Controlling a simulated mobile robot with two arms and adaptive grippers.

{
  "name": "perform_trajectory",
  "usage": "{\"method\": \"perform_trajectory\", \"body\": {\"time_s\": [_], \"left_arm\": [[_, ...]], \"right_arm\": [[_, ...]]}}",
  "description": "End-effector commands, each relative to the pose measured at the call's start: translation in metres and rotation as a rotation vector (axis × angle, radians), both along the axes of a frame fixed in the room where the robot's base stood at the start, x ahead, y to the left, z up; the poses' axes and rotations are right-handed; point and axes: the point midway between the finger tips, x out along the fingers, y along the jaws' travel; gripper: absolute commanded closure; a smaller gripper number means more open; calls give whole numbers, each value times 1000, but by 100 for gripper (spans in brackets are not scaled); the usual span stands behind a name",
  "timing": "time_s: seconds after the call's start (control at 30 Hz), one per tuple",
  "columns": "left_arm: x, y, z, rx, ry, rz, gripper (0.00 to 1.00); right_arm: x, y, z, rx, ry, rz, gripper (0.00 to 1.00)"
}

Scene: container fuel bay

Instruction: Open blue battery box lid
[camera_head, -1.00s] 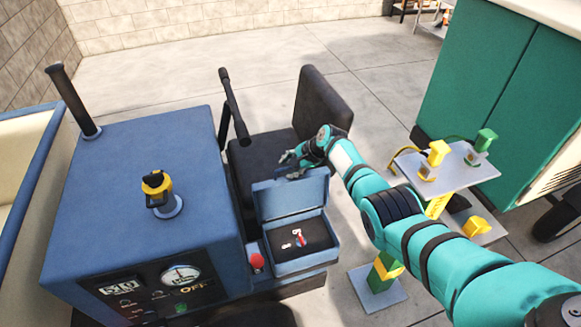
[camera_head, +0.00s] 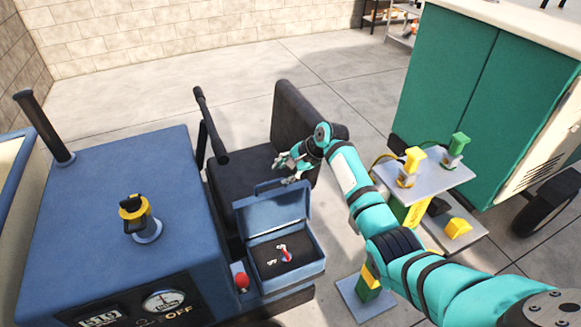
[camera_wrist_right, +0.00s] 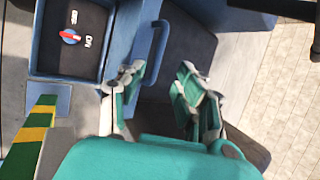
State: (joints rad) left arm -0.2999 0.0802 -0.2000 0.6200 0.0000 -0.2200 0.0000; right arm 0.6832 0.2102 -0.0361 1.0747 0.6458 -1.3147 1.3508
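The blue battery box (camera_head: 313,268) sits on the side of the blue vehicle. Its lid (camera_head: 272,213) stands raised and open, with a handle along its top edge. Inside is a dark panel with a red switch (camera_head: 285,254). The switch also shows in the right wrist view (camera_wrist_right: 70,37), upper left. My right gripper (camera_head: 288,165) is behind and above the lid, over the seat. In the right wrist view my right gripper (camera_wrist_right: 158,82) has its fingers apart with nothing between them. The lid's handle (camera_wrist_right: 157,42) is just beyond the left finger. My left gripper is not in view.
A black seat (camera_head: 240,180) and a dark lever (camera_head: 211,125) are beside my right gripper. A red knob (camera_head: 242,281) is left of the box. A stand (camera_head: 440,172) with yellow and green connectors and a green cabinet (camera_head: 480,90) are at right.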

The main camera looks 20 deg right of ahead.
Motion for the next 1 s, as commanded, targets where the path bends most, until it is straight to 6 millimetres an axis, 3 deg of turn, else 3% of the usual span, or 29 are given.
{"method": "perform_trajectory", "body": {"time_s": [0.27,0.77,0.87,1.0], "left_arm": [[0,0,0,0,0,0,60],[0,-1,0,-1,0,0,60],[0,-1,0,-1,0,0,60],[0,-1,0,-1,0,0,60]], "right_arm": [[-12,-11,22,-1,0,0,66],[-13,-12,23,-2,0,1,66],[-21,-10,14,-28,-3,29,66],[-64,-2,-23,-165,-28,184,66]]}}
